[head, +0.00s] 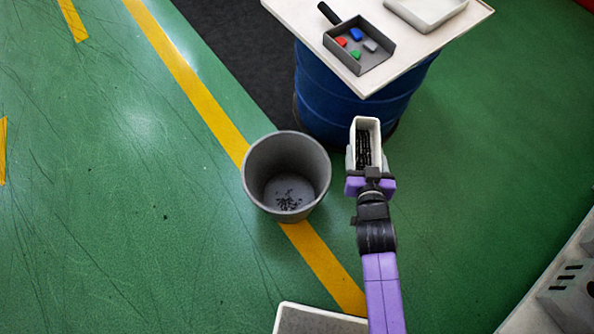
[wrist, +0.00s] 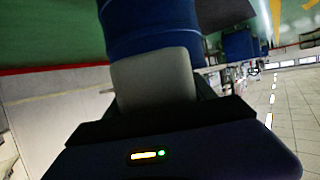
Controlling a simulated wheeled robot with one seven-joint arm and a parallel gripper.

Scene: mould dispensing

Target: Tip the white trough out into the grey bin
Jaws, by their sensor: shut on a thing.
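The white trough (head: 376,124) is in my gripper (head: 370,165), which is shut on it. Dark small pieces lie inside the trough. In the head view it is held to the right of the grey bin (head: 256,160), apart from it and in front of the blue drum. The bin stands on the floor, open at the top, with some dark bits on its bottom. In the wrist view the pale outer side of the trough (wrist: 153,78) fills the space ahead of my gripper; its contents are hidden there.
A blue drum (head: 343,95) carries a pale board (head: 407,58). On the board are a grey scoop (head: 352,67) with coloured pieces and a white tray (head: 426,27). A light panel (head: 314,321) shows at the bottom edge. Green floor left of the bin is clear.

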